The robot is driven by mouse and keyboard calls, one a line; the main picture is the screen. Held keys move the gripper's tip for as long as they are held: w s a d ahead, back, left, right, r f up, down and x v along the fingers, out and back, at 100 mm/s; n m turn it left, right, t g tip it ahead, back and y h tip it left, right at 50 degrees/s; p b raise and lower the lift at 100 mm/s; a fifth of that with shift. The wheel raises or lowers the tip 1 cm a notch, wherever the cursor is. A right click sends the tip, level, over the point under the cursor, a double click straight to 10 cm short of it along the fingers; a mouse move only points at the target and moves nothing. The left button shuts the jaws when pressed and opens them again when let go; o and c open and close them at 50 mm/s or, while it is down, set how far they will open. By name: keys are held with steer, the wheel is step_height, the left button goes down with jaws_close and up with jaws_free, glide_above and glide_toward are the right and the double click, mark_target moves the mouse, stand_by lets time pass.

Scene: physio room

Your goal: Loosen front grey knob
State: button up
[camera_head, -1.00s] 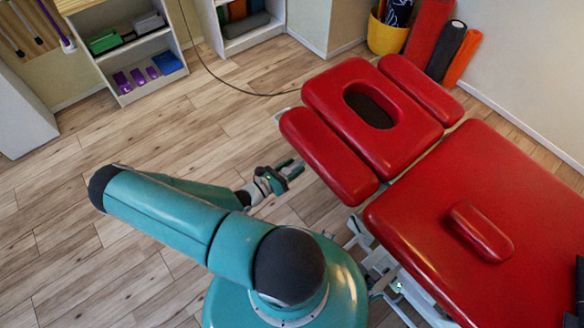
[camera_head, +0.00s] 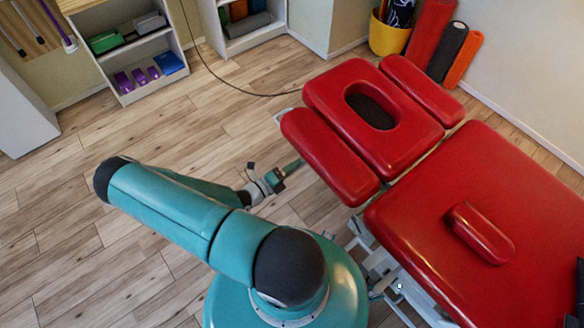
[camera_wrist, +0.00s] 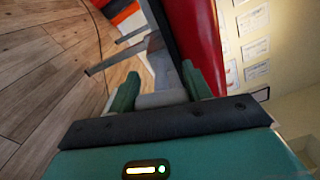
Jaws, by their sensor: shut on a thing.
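My gripper (camera_head: 290,167) is at the left edge of the red treatment table, beside and below the left armrest pad (camera_head: 328,155) of its head section. In the wrist view, the two green fingers of my gripper (camera_wrist: 160,88) stand on either side of a light grey, rounded knob (camera_wrist: 161,99). The fingers are shut on the knob. A grey metal frame part (camera_wrist: 165,68) runs on just beyond it, beside the red pad (camera_wrist: 195,32). In the head view the knob cannot be made out.
The red head cushion (camera_head: 372,105) has an oval face hole. The main cushion (camera_head: 480,190) carries a small red bolster (camera_head: 481,232). Shelves (camera_head: 140,50) and a yellow bucket (camera_head: 388,37) stand at the back. A dark cable (camera_head: 228,82) lies on the wooden floor, open to the left.

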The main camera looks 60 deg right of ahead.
steer(key=shift+a+f+n, duration=0.1)
steer(key=shift+n, duration=1)
steer(key=o, duration=1)
steer(key=v, duration=1.3)
steer(key=shift+w+a, duration=0.2)
steer(key=shift+a, duration=0.1)
steer(key=shift+a, duration=0.1)
